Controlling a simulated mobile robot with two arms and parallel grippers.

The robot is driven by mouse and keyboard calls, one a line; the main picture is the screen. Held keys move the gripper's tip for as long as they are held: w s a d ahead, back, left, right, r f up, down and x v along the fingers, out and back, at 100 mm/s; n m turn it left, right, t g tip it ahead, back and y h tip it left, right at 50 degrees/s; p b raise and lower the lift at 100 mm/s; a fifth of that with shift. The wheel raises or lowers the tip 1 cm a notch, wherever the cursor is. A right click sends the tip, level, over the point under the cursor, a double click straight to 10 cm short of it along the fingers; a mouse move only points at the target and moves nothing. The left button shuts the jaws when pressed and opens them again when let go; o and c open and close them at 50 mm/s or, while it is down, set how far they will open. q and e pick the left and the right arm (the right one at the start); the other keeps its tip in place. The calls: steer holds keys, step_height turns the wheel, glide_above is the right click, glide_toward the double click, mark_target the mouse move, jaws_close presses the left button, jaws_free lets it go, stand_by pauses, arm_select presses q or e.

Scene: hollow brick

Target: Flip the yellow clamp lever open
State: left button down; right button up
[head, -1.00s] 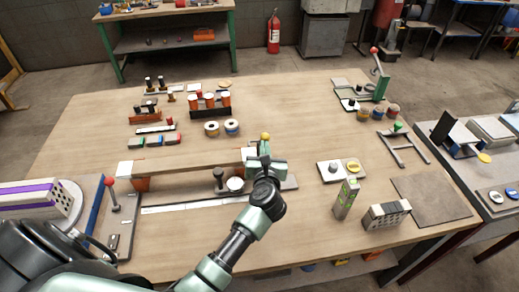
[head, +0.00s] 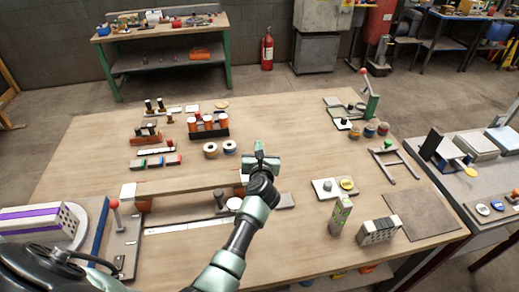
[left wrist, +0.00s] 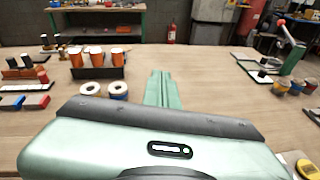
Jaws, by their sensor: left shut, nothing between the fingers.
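The yellow clamp lever does not show in the head view now; my left gripper and forearm cover the place at the far end of the long plank (head: 190,186) where its yellow knob stood. My left gripper (head: 260,150) is over the middle of the table, its fingers pointing away from me. In the left wrist view its green fingers (left wrist: 162,90) lie together, with nothing between them. My right gripper is in neither view.
A red-knobbed lever (head: 114,205) stands at the left, another red-knobbed clamp (head: 368,95) at the back right, and a green-knobbed frame (head: 395,160) at the right. Tape rolls (head: 210,149) and an orange-topped rack (head: 208,125) lie beyond the gripper. Bare wood surrounds it farther back.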

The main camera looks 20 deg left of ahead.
arm_select(q)
steer(key=shift+w+a+r, duration=0.1)
steer(key=shift+r, duration=0.15)
stand_by(0.4)
step_height(320, 180, up, 20)
stand_by(0.4)
steer(key=shift+f, duration=0.2)
stand_by(0.3)
